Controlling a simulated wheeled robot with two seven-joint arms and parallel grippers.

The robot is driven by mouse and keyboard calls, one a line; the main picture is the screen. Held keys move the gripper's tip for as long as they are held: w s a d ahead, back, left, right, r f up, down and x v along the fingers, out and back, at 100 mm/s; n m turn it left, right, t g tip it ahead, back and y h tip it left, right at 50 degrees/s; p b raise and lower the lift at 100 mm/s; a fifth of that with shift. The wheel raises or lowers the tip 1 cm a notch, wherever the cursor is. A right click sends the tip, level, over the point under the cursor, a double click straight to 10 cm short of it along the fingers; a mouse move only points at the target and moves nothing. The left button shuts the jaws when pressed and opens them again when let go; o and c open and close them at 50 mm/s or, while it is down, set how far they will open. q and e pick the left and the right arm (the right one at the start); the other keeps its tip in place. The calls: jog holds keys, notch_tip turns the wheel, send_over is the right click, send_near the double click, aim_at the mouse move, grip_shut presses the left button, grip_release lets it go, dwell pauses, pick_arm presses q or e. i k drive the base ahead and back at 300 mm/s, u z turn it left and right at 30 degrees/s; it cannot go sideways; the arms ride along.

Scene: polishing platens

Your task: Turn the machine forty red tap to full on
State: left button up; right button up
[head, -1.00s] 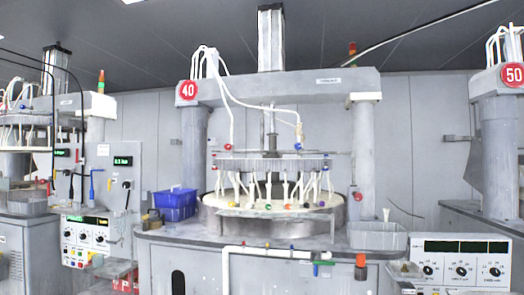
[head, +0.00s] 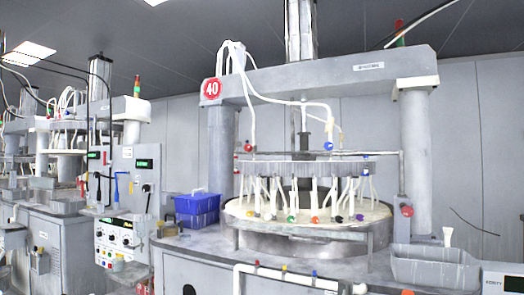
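Machine forty (head: 340,75) carries a round red sign with 40 (head: 211,90) at its upper left. On the white pipe (head: 245,277) along its front bottom edge sits a small red tap (head: 257,263), with a yellow one (head: 284,268) and a blue one (head: 313,275) to its right. Other red knobs show: one at the upper left of the frame (head: 248,147), one on the platen rim (head: 314,219), one by the right column (head: 407,210). The handles are too small to tell how far they are turned. Neither gripper is in view.
A blue crate (head: 197,207) stands on the counter left of the round basin (head: 300,240). A grey bin (head: 435,267) stands at the right. Control panels (head: 118,240) and more machines fill the left. The floor is not visible.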

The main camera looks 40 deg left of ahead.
aim_at(247, 147)
jog(key=u, duration=0.5)
jog(key=i, duration=0.65)
jog(key=u, duration=0.75)
